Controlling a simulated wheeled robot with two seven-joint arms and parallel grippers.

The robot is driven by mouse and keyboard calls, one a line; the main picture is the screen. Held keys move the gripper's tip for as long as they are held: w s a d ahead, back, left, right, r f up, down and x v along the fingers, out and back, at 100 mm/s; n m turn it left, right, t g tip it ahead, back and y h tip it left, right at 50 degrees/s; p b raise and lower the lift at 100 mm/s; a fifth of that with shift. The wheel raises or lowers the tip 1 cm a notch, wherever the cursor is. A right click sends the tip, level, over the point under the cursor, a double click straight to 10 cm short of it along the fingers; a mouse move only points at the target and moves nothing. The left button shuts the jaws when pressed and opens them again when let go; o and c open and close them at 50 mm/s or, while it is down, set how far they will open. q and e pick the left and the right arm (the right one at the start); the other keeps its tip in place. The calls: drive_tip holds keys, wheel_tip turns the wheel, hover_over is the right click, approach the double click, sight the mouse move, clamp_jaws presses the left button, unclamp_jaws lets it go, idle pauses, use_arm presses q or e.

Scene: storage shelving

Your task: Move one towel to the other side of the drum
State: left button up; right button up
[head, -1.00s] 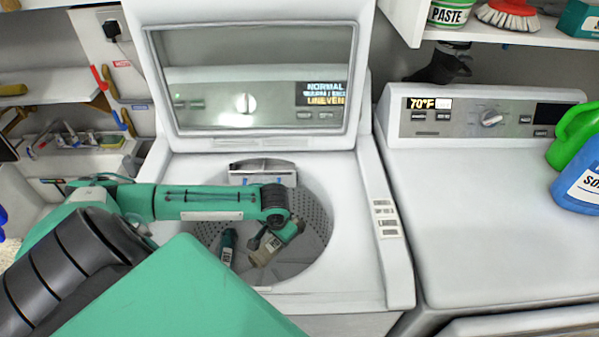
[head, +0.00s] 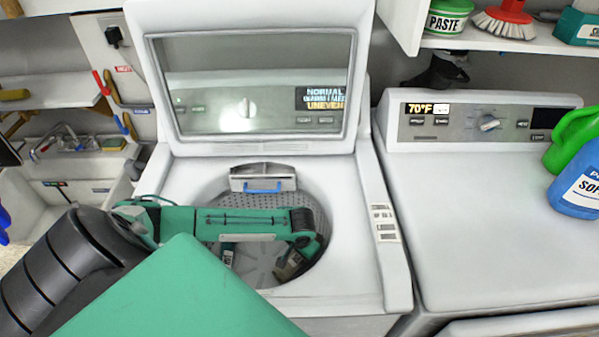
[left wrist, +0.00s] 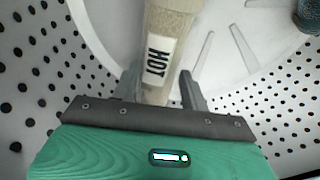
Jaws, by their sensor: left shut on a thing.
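The washer's drum (head: 232,183) is an open perforated metal tub. A rolled beige towel (head: 290,265) with a white label is at the right of the drum floor, partly hidden by my left arm. In the left wrist view this towel (left wrist: 172,22) has a label reading HOT. My left gripper (left wrist: 158,88) is shut on its near end, one finger on each side. In the head view the fingers are mostly hidden by my arm. A dark teal rolled towel (head: 228,255) with a label is at the drum's left. A dark teal end (left wrist: 308,15) shows at the wrist view's top right.
A dispenser with a blue handle (head: 262,187) is at the drum's back rim. The raised lid (head: 250,85) stands behind it. At right is a second machine (head: 480,220) with a green jug (head: 572,135) and a blue bottle (head: 580,190) on it.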

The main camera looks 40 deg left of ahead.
sight(300, 262)
use_arm(q)
drive_tip(key=shift+f, duration=0.55)
drive_tip(key=o, duration=1.5)
drive_tip(key=shift+r, duration=0.1)
drive_tip(key=shift+r, duration=0.3)
drive_tip(key=r, duration=0.4)
drive_tip(key=s+d+r, duration=0.1)
drive_tip(key=r, duration=0.7)
drive_tip(key=shift+s+d+r, duration=0.15)
drive_tip(key=shift+s+d, duration=0.1)
drive_tip(key=shift+s, duration=0.05)
